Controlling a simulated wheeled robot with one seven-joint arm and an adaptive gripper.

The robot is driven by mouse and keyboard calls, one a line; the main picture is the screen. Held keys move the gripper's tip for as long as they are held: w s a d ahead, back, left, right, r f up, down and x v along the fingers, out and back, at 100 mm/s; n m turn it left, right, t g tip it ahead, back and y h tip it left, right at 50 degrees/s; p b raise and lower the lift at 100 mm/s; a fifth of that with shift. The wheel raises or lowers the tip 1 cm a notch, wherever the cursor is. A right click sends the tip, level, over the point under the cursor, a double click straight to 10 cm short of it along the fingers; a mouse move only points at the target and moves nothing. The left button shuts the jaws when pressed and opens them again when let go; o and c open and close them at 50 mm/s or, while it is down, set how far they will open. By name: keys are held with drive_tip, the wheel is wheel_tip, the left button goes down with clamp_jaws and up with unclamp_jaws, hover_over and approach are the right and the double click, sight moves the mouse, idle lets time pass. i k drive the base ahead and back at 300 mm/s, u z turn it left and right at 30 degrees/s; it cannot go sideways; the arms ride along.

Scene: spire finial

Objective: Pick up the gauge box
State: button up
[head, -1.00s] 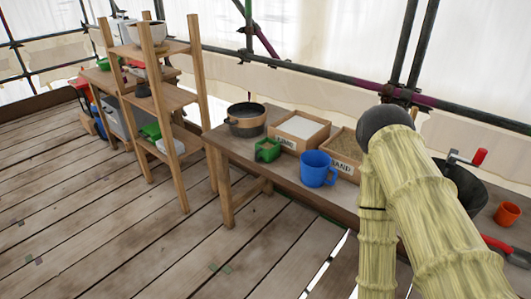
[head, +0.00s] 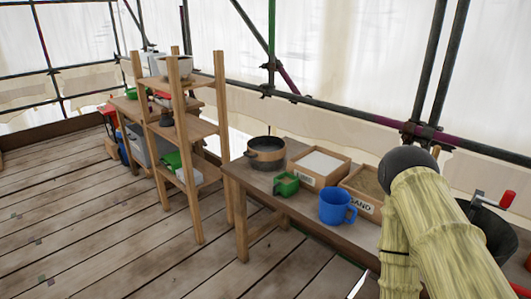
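A small green box (head: 286,184) with a handle stands on the wooden bench, left of a blue mug (head: 337,207); it looks like the gauge box, though I cannot read a label on it. Other green items, a green piece (head: 172,161) on a lower shelf and a green bowl (head: 131,94) on the far table, are too small to tell. My gripper is out of view; only my sleeved arm shows at the right, hiding part of the bench. Nothing of mine touches the green box.
The bench (head: 240,170) also bears a dark pot (head: 266,153), a tray of white material (head: 320,167) and a sand box (head: 363,204). A wooden shelf rack (head: 192,190) stands left of it. Scaffold poles run behind.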

sight(283, 186)
drive_tip(key=u, duration=0.45)
drive_tip(key=k, duration=1.05)
drive_tip(key=u, duration=1.4)
drive_tip(key=i, duration=3.6)
drive_tip(key=z, duration=1.75)
drive_tip(key=i, duration=0.95)
drive_tip(key=z, duration=0.95)
